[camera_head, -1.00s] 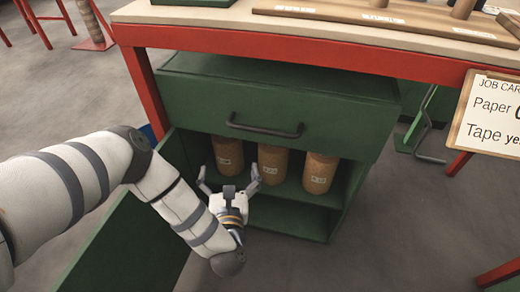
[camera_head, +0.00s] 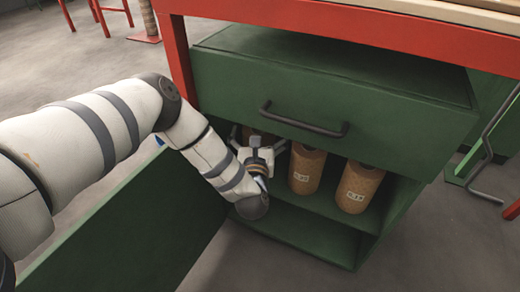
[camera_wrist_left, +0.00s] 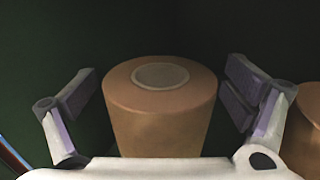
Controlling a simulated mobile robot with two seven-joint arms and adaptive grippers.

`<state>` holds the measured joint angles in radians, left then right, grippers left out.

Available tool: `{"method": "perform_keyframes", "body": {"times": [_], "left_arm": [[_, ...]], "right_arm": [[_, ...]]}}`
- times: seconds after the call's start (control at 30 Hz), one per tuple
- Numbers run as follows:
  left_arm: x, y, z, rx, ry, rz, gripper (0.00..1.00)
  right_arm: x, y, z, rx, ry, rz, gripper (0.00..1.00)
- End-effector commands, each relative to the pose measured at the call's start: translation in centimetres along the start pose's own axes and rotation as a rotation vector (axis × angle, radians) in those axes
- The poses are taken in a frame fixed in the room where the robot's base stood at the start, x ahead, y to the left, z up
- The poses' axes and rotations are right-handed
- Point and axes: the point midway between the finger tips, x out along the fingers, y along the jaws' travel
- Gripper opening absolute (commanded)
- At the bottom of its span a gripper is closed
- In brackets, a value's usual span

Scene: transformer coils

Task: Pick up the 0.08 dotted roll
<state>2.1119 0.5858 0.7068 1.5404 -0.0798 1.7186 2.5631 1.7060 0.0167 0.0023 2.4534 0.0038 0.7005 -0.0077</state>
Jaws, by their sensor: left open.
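Three brown rolls with small labels stand upright on the shelf of the open green cabinet. The left roll (camera_head: 265,138) is mostly hidden behind my left gripper (camera_head: 257,140). The middle roll (camera_head: 306,168) and the right roll (camera_head: 359,187) show more fully. The labels are too small to read, so I cannot tell which is 0.08 dotted. In the left wrist view my open left gripper (camera_wrist_left: 160,88) has a finger on each side of the left roll (camera_wrist_left: 160,115), with gaps on both sides. Part of another roll (camera_wrist_left: 308,130) is at the right edge.
The cabinet's green door (camera_head: 125,235) hangs open at left. A closed drawer (camera_head: 330,105) with a dark handle (camera_head: 303,122) is above the rolls. The red table frame (camera_head: 350,28) runs overhead. The lower compartment (camera_head: 310,232) looks empty.

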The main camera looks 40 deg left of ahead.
Motion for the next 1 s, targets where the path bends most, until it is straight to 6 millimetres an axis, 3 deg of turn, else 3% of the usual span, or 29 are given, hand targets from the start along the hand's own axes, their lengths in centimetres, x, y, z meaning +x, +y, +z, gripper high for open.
{"method": "perform_keyframes", "body": {"times": [0.07, 0.1, 0.47, 0.73, 0.9, 1.0], "left_arm": [[0.0, 0.0, 0.1, 0.000, 0.000, 0.000, 0.95], [0.0, 0.0, 0.1, 0.000, 0.000, 0.000, 0.91], [-0.1, 0.0, 0.0, 0.000, 0.000, 0.000, 0.10], [0.0, 0.0, 0.4, -0.002, -0.003, 0.000, 0.10], [0.0, 0.0, 2.0, -0.004, -0.006, 0.001, 0.10], [-1.4, -0.1, 1.8, -0.001, -0.001, -0.002, 0.10]], "right_arm": [[0.0, 0.0, 0.1, 0.000, 0.000, 0.000, 0.59], [0.0, 0.0, 0.1, 0.000, 0.000, 0.000, 0.59], [0.0, 0.0, 0.0, 0.001, 0.001, 0.000, 0.59], [-0.1, 0.0, 0.1, 0.001, 0.003, 0.000, 0.59], [-0.8, 0.0, 0.3, 0.003, 0.018, -0.001, 0.59], [-1.1, -0.1, 0.4, 0.004, 0.026, -0.002, 0.59]]}}
